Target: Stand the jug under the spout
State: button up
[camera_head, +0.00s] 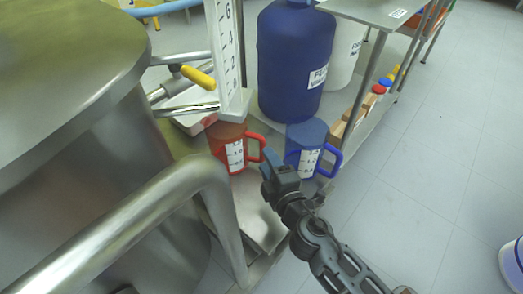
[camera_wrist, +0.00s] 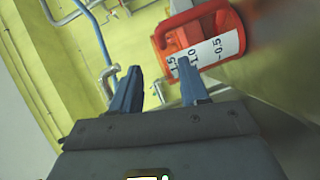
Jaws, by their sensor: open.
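A red jug (camera_head: 227,150) with a white scale strip stands on the low shelf beside the steel vessel, its handle facing right. It also shows in the wrist view (camera_wrist: 226,55), above and right of the fingers. A blue jug (camera_head: 304,146) stands to its right, handle also facing right. My gripper (camera_head: 268,162) is in front of and between the two jugs in the head view. In the wrist view its blue fingers (camera_wrist: 158,78) are apart with nothing between them. A valve with a yellow handle (camera_head: 198,77) sits on the pipework behind; I cannot make out a spout opening.
A large dark blue drum (camera_head: 292,55) stands behind the jugs. A white upright scale (camera_head: 224,50) rises just behind the red jug. A thick steel rail (camera_head: 150,215) curves in front of the vessel (camera_head: 60,150).

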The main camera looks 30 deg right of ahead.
jog(key=shift+s+a+r, duration=0.15)
jog(key=shift+s, duration=1)
jog(key=s+a+m+g+y, duration=0.1)
jog(key=s+m+g+y, duration=0.3)
jog(key=s, duration=1.4)
jog(key=s+r+m+t+h, duration=0.1)
jog(key=s+r+m+t, duration=0.1)
jog(key=s+r+m, duration=0.8)
jog(key=r+v, duration=0.1)
jog(key=v, duration=0.5)
jog(key=shift+a, duration=0.3)
jog(key=shift+w, duration=0.1)
